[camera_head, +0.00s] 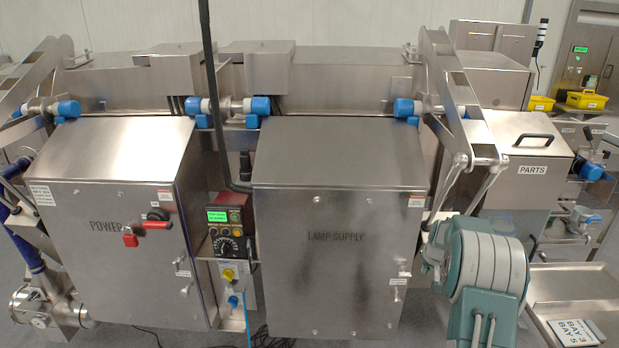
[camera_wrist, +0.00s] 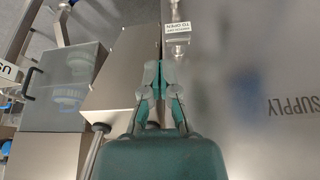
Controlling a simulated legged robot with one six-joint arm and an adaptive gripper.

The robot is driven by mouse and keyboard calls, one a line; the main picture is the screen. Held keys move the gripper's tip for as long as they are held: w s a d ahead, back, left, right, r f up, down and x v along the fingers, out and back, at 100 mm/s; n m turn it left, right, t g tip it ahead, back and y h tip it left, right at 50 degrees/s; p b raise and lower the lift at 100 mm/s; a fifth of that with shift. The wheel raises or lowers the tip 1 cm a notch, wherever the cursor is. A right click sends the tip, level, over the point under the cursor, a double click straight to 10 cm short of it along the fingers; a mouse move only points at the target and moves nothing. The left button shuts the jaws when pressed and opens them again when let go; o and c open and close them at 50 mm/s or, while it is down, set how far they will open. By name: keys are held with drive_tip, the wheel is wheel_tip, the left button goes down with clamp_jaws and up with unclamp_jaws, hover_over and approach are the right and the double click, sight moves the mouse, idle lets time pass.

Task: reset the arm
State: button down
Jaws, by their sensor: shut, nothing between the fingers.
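My gripper (camera_wrist: 160,78) shows in the wrist view with its two fingers together and nothing between them. Its fingertips point toward the top of that view, beside the right-hand edge of the lamp supply cabinet (camera_head: 330,250). The cabinet's front also fills the right of the wrist view (camera_wrist: 265,75), turned upside down. A latch and label (camera_wrist: 177,30) lie just past the fingertips. In the head view my teal and grey arm is bent at the lower right, in front of the cabinet's right side. I cannot tell whether the fingers touch anything.
The power cabinet (camera_head: 110,240) with a red handle stands at left. A control box (camera_head: 228,225) with a green display sits between the cabinets. A parts bin (camera_head: 525,150) is behind my arm. A metal tray (camera_head: 560,285) with a bay sign (camera_head: 574,333) lies at right.

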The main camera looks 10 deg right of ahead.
drive_tip(key=s+a+r+n, duration=0.1)
drive_tip(key=s+a+r, duration=0.5)
drive_tip(key=a+r, duration=0.45)
drive_tip(key=s+a+r+n, duration=0.1)
drive_tip(key=s+a+r, duration=0.5)
drive_tip(key=a+r, duration=0.45)
drive_tip(key=s+a+r+n, duration=0.1)
drive_tip(key=s+a, duration=0.5)
drive_tip(key=s, duration=0.6)
drive_tip(key=s+a+t+y, duration=0.1)
drive_tip(key=s+a, duration=0.5)
drive_tip(key=s, duration=0.6)
drive_tip(key=shift+s+r+n, duration=0.2)
drive_tip(key=shift+r+n, duration=0.2)
